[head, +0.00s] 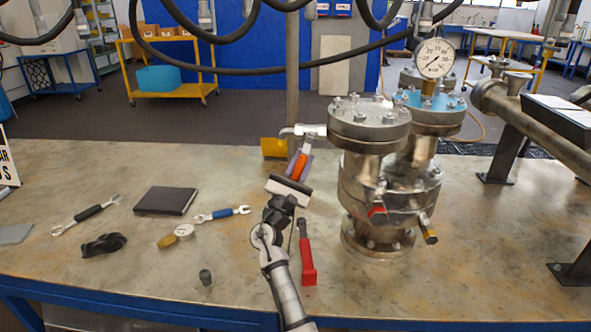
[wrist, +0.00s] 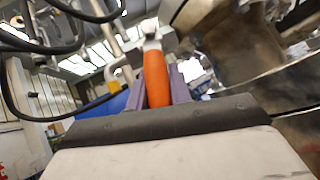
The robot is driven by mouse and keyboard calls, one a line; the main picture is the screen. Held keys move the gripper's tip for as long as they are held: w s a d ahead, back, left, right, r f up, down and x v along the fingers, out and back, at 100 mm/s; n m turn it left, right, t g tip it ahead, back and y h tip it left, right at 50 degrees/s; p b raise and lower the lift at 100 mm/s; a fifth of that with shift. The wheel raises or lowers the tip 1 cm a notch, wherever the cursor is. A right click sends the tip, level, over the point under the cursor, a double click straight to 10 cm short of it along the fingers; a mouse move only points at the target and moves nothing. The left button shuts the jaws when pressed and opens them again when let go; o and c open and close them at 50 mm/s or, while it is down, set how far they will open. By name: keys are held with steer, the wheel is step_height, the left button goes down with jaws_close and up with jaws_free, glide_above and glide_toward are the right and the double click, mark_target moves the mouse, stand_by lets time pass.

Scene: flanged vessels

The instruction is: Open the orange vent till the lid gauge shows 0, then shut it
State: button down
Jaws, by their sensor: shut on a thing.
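The orange vent handle (head: 300,167) hangs down from a pale side fitting (head: 300,131) at the left of the front flanged vessel (head: 370,150). My gripper (head: 303,160) is shut on this handle from below; in the wrist view the orange handle (wrist: 157,80) stands between my two purple fingers (wrist: 160,98). The handle is tilted slightly in the head view. The round white lid gauge (head: 435,58) stands above the blue-topped vessel lid (head: 430,99) behind. Its dark needle lies slantwise across the dial; its exact reading is too small to tell.
A red-handled valve (head: 377,209) and a yellow-tipped one (head: 430,236) stick out low on the vessels. A red-handled tool (head: 307,262), a dark notebook (head: 166,201), wrenches (head: 222,214) and a small gauge (head: 184,231) lie on the table. Black hoses (head: 260,70) hang above.

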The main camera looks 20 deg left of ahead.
steer(key=shift+w+d+f+n+t+y+b, duration=0.1)
steer(key=shift+d+n+t+y+b, duration=0.35)
steer(key=shift+n+y, duration=0.85)
steer(key=shift+w+d+n+y+b, duration=0.2)
steer(key=shift+n+y+b, duration=0.55)
steer(key=shift+n+y, duration=0.5)
steer(key=shift+w+d+f+n+t+y+b, duration=0.1)
steer(key=shift+d+n+t+y+b, duration=0.3)
steer(key=shift+n+y, duration=0.9)
steer(key=shift+r+n, duration=0.1)
steer(key=shift+n, duration=0.15)
steer(key=c, duration=1.3)
jaws_free()
steer(key=shift+o, duration=0.2)
steer(key=shift+s+b, duration=0.1)
steer(key=shift+b, duration=0.2)
